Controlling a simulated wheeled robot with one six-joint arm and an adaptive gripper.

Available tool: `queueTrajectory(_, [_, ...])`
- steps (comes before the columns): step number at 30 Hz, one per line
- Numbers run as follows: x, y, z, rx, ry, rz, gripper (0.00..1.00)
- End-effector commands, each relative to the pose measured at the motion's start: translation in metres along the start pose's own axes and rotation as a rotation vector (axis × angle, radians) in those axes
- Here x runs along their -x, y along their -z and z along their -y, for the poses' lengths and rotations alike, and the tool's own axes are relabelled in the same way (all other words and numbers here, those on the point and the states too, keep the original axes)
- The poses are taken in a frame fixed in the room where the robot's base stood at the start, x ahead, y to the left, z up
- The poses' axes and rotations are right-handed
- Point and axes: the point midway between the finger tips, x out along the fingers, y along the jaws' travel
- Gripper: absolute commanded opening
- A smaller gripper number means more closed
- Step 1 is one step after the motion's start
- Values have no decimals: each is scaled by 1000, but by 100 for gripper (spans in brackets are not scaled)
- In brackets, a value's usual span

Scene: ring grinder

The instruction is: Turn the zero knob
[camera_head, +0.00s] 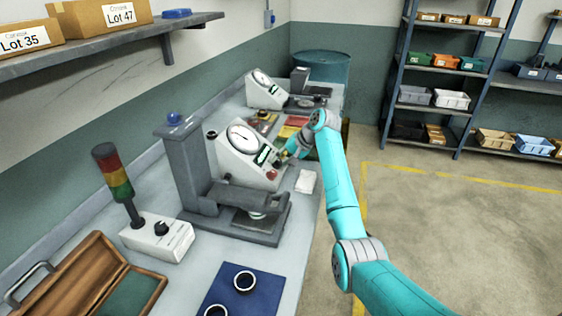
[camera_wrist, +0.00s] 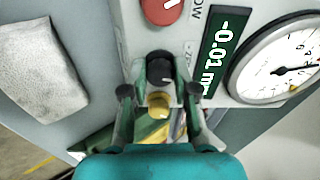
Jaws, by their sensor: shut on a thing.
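The gauge box (camera_head: 235,165) stands on the bench in the head view, with a round dial (camera_head: 242,137) and a dark display. In the wrist view the display (camera_wrist: 215,55) reads -0.01 beside the dial (camera_wrist: 285,62). A black knob (camera_wrist: 160,66) with a white mark sits on the panel between a red knob (camera_wrist: 163,8) and a yellow knob (camera_wrist: 158,104). My gripper (camera_wrist: 160,78) is shut on the black knob, one finger on each side.
A grey stand (camera_head: 185,165) with a flat base is beside the gauge box. A second gauge (camera_head: 265,88) stands behind. Floor at right is clear.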

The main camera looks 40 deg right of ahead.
Motion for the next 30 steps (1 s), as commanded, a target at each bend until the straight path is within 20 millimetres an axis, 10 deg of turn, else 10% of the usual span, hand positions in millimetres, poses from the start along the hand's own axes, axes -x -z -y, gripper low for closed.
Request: queueTrajectory(30, [0,0,-1,355,28,1,0])
